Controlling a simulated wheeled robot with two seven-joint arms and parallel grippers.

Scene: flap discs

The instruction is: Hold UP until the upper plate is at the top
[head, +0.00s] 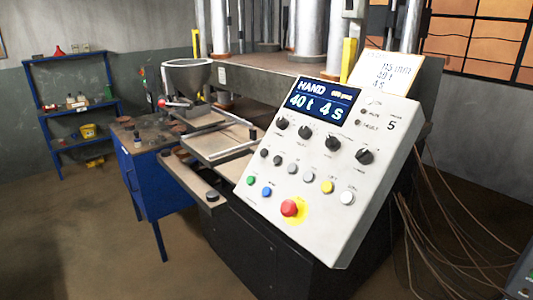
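A tilted light-grey control panel (315,230) fills the middle right of the head view. Its blue display (322,100) reads HAND, 40 t and 4 s. Below it are several black knobs (332,143) and small push-buttons, among them a green (250,181), a blue (267,192), a yellow (327,187) and a white one (347,198). Their labels are too small to read, so I cannot tell which is UP. Behind the panel stands the press, with a thick horizontal plate (262,82) and steel columns; I cannot tell whether this is the upper plate. Neither gripper shows.
A red stop button (290,208) on a yellow disc sits low on the panel. A paper note (386,74) stands behind its top. A blue bench (158,185) and blue shelf (75,108) are left. Loose cables (440,235) hang right. Floor at front left is clear.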

